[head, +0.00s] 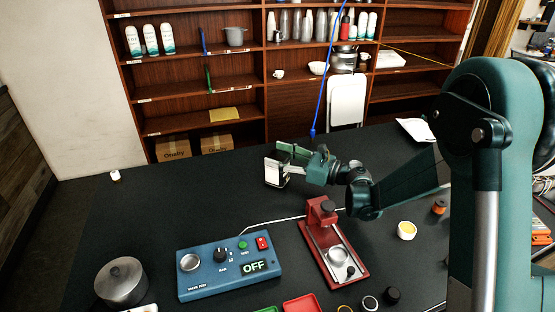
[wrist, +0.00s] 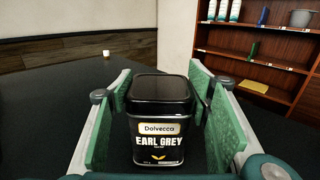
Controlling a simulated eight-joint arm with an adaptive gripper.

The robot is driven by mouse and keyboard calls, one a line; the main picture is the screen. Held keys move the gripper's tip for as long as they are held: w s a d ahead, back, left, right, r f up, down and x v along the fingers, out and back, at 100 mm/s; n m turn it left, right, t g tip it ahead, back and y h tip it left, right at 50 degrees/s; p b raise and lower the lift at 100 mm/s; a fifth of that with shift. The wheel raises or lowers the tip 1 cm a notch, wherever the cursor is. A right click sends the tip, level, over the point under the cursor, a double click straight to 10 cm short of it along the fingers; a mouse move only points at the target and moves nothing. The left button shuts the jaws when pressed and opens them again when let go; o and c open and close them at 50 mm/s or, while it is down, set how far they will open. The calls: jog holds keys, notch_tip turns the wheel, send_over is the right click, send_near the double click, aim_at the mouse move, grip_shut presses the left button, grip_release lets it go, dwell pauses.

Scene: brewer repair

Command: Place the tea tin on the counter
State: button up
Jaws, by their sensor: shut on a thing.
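The tea tin (wrist: 160,120) is a black square tin with a white "Dolvecca" label and the words "EARL GREY". In the wrist view it stands upright between the green pads of my gripper (wrist: 164,112), which is shut on it. In the head view the tin (head: 272,172) is at the end of my gripper (head: 284,163), over the far middle of the dark counter (head: 150,215). I cannot tell whether its base touches the counter.
A blue control box (head: 228,268) reading "OFF", a red stand (head: 335,245) and a lidded metal pot (head: 121,282) stand nearer. A small white item (head: 115,175) is at the far left. The counter left of the tin is clear. Wooden shelves (head: 190,70) stand behind.

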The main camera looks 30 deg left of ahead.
jog(key=shift+f, duration=0.35)
jog(key=o, duration=1)
jog(key=shift+d+r, duration=0.1)
jog(key=shift+r, duration=0.1)
jog(key=d+p, duration=0.2)
jog(key=d, duration=0.9)
jog(key=shift+d, duration=0.4)
